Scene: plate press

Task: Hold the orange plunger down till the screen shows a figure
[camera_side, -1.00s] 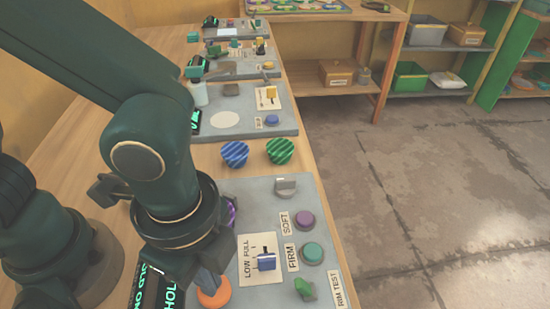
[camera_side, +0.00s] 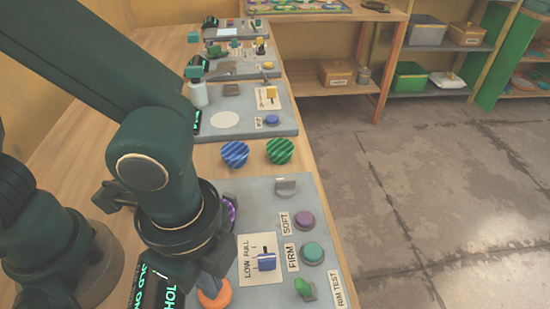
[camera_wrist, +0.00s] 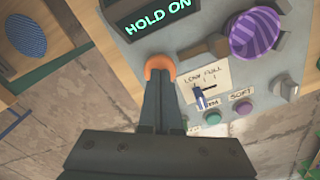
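The orange plunger (camera_side: 218,297) is a round cap on the grey panel (camera_side: 215,180), partly covered by my gripper. My gripper (camera_side: 209,284) points down with its fingertips at the plunger and looks in contact with it. In the wrist view the two dark fingers of my gripper (camera_wrist: 160,76) lie together with nothing between them, and the orange plunger (camera_wrist: 160,62) shows around their tips. The screen (camera_wrist: 150,12) shows "HOLD ON" in green letters and no figure. In the side view the screen (camera_side: 152,287) is partly hidden by my arm.
A purple striped plate (camera_wrist: 255,35) sits close by. Blue (camera_side: 235,153) and green (camera_side: 280,150) striped pieces lie beyond.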

